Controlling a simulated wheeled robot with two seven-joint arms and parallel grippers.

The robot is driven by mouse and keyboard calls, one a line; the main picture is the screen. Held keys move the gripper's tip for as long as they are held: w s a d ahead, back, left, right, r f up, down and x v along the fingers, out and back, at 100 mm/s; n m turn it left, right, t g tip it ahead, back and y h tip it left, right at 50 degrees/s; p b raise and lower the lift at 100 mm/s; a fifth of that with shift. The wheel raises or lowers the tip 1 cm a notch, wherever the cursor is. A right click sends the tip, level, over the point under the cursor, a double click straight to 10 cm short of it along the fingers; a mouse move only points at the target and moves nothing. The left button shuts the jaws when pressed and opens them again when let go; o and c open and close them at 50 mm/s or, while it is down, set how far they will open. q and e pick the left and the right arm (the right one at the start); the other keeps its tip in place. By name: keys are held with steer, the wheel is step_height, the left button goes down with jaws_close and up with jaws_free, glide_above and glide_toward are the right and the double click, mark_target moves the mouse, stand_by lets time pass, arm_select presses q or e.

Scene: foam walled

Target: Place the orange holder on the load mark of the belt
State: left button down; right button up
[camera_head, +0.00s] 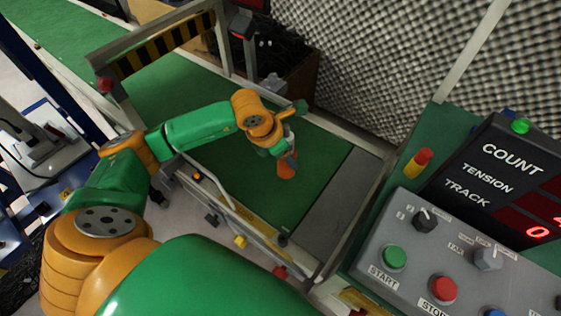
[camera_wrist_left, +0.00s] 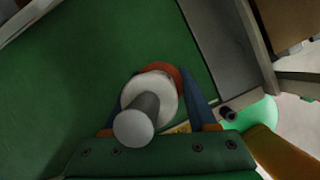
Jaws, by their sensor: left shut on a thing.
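My left gripper (camera_head: 287,150) is over the green belt (camera_head: 313,156), toward its near end. It is shut on the orange holder (camera_head: 287,166), which hangs below the fingers in the head view. In the left wrist view the orange rim of the holder (camera_wrist_left: 160,70) shows between the two blue fingers (camera_wrist_left: 162,100). A white disc and a grey stem with a pale round end (camera_wrist_left: 134,127) cover most of it. I cannot tell whether the holder touches the belt. No load mark can be made out on the belt. My right gripper is not in view.
A grey end plate (camera_head: 327,203) borders the belt. A striped yellow and black gate (camera_head: 165,44) spans the belt farther back. A control panel (camera_head: 455,255) with buttons and a COUNT display (camera_head: 500,165) stand at the right. Grey foam (camera_head: 390,60) covers the back wall.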

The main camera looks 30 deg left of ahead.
arm_select(q)
steer(key=a+f, duration=0.1)
steer(key=f, duration=0.1)
steer(key=w+a+f+b, duration=0.1)
steer(key=f, duration=0.1)
steer(key=w+a+f, duration=0.1)
steer(key=f, duration=0.2)
steer(key=shift+b, duration=0.35)
steer(key=shift+f, duration=0.3)
steer(key=shift+r, duration=0.1)
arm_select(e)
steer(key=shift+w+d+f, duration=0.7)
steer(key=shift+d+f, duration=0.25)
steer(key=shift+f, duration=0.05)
arm_select(q)
steer(key=shift+c, duration=1)
jaws_free()
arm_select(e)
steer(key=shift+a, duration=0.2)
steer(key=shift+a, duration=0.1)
